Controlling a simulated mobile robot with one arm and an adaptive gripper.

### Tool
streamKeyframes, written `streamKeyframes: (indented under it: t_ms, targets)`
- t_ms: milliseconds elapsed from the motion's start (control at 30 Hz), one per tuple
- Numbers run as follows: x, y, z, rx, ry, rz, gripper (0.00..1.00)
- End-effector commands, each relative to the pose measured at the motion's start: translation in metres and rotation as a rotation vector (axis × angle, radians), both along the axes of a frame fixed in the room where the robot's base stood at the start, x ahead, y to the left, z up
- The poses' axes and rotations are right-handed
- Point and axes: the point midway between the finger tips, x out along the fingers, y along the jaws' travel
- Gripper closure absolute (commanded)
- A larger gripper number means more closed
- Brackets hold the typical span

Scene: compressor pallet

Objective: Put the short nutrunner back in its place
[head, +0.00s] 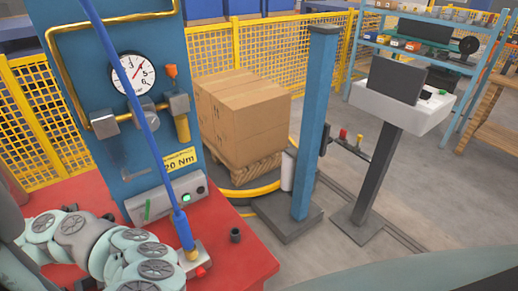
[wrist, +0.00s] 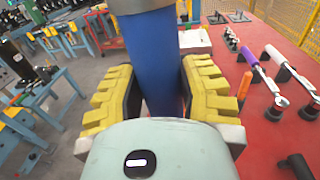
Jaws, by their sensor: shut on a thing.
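In the wrist view my gripper (wrist: 160,100) is shut, its yellow ridged pads pressing on both sides of a thick blue cylinder (wrist: 152,52). The cylinder appears to be the body of the short nutrunner. Its upper end is dark and runs out of the picture; its lower part is hidden behind my gripper housing. The gripper is above or beside the red bench top (wrist: 262,140). The head view shows my arm at lower left, but not the gripper or the held tool. I cannot tell which place belongs to this tool.
A black part (wrist: 298,166) is nearer. In the head view, a blue gauge panel (head: 145,45) and hanging blue hose (head: 138,110) stand close to my arm.

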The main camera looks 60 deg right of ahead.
Motion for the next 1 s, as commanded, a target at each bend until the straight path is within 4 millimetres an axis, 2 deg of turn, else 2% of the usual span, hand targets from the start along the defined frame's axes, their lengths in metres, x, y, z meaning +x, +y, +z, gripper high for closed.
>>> streamKeyframes:
  t_ms: [1000]
  targets:
    - [0.001,-0.001,-0.013,0.004,-0.002,-0.003,1.00]
